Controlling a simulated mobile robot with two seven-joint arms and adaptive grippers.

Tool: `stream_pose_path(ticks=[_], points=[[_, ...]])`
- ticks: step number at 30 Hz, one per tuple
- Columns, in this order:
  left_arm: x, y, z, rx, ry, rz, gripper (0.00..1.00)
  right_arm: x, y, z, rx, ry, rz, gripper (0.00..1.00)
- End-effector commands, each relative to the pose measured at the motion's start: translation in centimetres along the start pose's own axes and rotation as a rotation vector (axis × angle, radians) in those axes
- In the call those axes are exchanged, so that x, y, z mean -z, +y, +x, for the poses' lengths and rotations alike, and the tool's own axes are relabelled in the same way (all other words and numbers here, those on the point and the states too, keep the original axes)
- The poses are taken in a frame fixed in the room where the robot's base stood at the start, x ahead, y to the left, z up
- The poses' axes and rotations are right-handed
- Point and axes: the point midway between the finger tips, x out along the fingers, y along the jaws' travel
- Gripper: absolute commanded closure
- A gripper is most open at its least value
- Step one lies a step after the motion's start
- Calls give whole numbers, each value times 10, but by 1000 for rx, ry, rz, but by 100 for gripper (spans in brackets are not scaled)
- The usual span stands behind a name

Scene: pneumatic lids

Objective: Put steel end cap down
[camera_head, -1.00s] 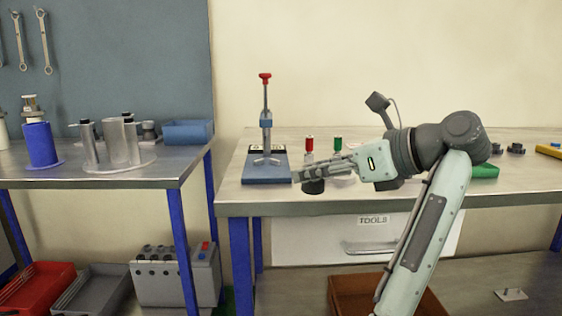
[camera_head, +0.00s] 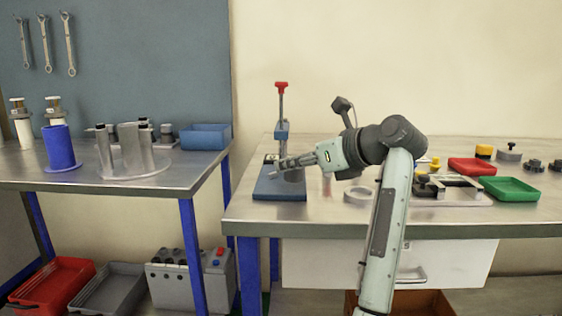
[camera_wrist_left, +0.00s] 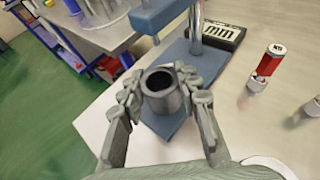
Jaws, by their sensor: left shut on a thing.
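My left gripper (camera_head: 284,164) is over the blue base (camera_head: 279,190) of a small press with a red-topped post (camera_head: 281,105). In the left wrist view my left gripper (camera_wrist_left: 161,93) is shut on a dark grey hollow cylinder, the steel end cap (camera_wrist_left: 164,103), held upright with its open bore up. The blue base (camera_wrist_left: 163,128) lies under the cap in that view. I cannot tell whether the cap touches it. The cap is too small to make out in the head view. My right gripper is not in view.
A red-bodied cylinder (camera_wrist_left: 269,62) stands right of the press. A pale ring (camera_head: 357,195) lies on the bench (camera_head: 270,224). Red tray (camera_head: 472,166) and green tray (camera_head: 510,188) are at the right. The left bench (camera_head: 90,183) holds a blue cylinder (camera_head: 60,148) and a blue bin (camera_head: 205,137).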

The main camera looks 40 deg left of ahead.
Motion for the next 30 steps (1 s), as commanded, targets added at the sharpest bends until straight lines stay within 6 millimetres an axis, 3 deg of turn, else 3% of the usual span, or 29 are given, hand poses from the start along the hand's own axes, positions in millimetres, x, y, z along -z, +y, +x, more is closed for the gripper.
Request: stream_pose_path(ticks=[10,14,26,27,30], points=[[-16,1,42,-2,-2,1,100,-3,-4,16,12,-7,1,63],[-3,0,45,0,0,1,100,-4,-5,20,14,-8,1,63],[0,0,45,1,0,-1,100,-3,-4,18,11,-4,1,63],[0,0,45,0,2,0,64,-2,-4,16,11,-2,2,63],[0,0,45,0,1,0,52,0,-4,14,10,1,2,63]])
